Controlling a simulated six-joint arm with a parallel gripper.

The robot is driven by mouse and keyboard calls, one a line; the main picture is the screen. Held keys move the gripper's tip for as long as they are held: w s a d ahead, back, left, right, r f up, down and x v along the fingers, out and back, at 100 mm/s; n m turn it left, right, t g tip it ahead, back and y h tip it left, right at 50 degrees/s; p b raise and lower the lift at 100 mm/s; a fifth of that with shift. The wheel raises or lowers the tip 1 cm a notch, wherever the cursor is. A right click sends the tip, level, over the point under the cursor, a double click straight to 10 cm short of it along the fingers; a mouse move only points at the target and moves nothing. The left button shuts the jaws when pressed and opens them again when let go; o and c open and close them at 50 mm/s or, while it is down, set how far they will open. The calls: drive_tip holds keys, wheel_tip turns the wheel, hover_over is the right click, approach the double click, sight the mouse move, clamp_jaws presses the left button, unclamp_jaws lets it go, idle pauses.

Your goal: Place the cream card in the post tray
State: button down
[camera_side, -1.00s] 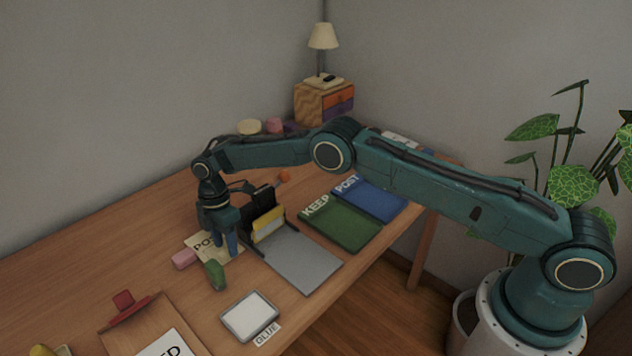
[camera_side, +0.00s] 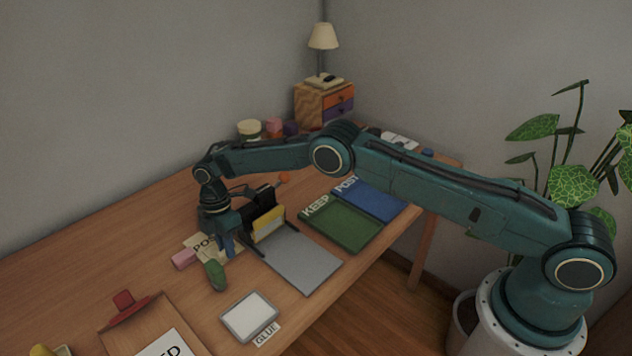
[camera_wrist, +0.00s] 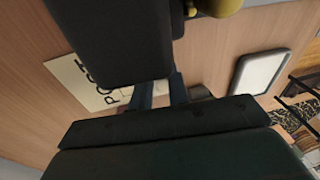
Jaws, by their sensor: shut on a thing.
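The cream card (camera_side: 203,249) lies near the table's middle, and its printed "POST" letters show in the wrist view (camera_wrist: 72,76). My gripper (camera_side: 228,250) points down at the card's right part with its blue fingers close together. It is shut on the card, though the fingers (camera_wrist: 163,93) and my gripper body hide part of it. The card looks at or very near table height. The blue post tray (camera_side: 375,203), labelled POST, is at the far right of the table and looks empty.
A green KEEP tray (camera_side: 342,228) adjoins the post tray. A black rack with a yellow card (camera_side: 269,222) stands close right of my gripper, behind a grey mat (camera_side: 301,262). A green object (camera_side: 215,276) and a pink block (camera_side: 183,259) lie near the card. A white-topped pad (camera_side: 249,315) lies in front.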

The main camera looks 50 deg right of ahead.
idle(0.4)
wheel_tip(320, 180, up, 12)
drive_tip(key=s, duration=1.8)
idle(0.9)
drive_tip(key=shift+d, duration=0.1)
idle(0.6)
drive_tip(key=d+f+m+t, duration=0.1)
drive_tip(key=d+m+t, duration=0.2)
drive_tip(key=d+m, duration=1.5)
drive_tip(key=s+d, duration=0.1)
drive_tip(key=d, duration=0.8)
drive_tip(key=shift+d+m+y, duration=0.15)
drive_tip(key=shift+m+y, duration=0.15)
drive_tip(key=shift+m, duration=0.1)
